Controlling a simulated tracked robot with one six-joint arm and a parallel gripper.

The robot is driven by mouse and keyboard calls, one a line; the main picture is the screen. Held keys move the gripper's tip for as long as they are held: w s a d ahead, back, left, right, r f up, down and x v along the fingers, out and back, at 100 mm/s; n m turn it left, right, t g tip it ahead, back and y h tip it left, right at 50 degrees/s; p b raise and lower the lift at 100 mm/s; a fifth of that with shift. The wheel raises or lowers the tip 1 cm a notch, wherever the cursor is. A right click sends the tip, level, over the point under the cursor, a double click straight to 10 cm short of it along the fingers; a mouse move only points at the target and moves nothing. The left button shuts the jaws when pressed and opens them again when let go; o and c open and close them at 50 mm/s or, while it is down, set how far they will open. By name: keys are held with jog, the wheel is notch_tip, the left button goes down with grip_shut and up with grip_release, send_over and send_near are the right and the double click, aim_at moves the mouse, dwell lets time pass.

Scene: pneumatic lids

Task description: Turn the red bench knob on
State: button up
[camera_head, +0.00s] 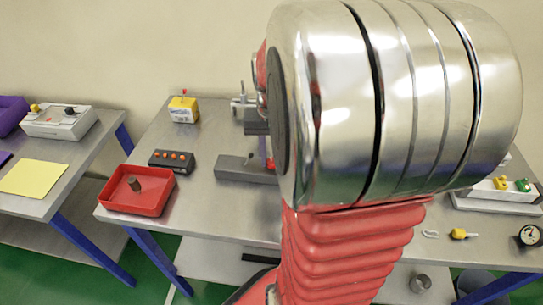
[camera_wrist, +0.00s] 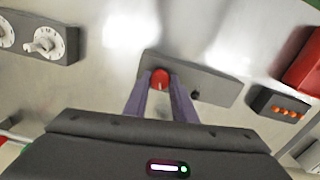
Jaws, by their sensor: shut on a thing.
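The red bench knob (camera_wrist: 159,76) sits at one end of a grey box (camera_wrist: 212,86) in the wrist view. My gripper (camera_wrist: 160,88) has its two purple fingers on either side of the knob and is shut on it. A small pale mark shows on the knob, on the side towards my gripper. The grey box (camera_head: 238,171) also shows in the head view, where my large metal arm link hides much of the knob's area. A small dark round part (camera_wrist: 195,95) lies on the box beside the fingers.
A black block with orange buttons (camera_head: 171,159) and a red tray (camera_head: 118,201) stand left of the box. A grey unit with white dials (camera_wrist: 50,42) lies left in the wrist view. Bare metal lies between.

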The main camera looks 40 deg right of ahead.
jog(key=n, duration=0.5)
jog(key=shift+n, duration=0.4)
jog(key=o, duration=1.1)
notch_tip(320, 180, up, 14)
jog(key=shift+f, duration=0.15)
dwell(0.7)
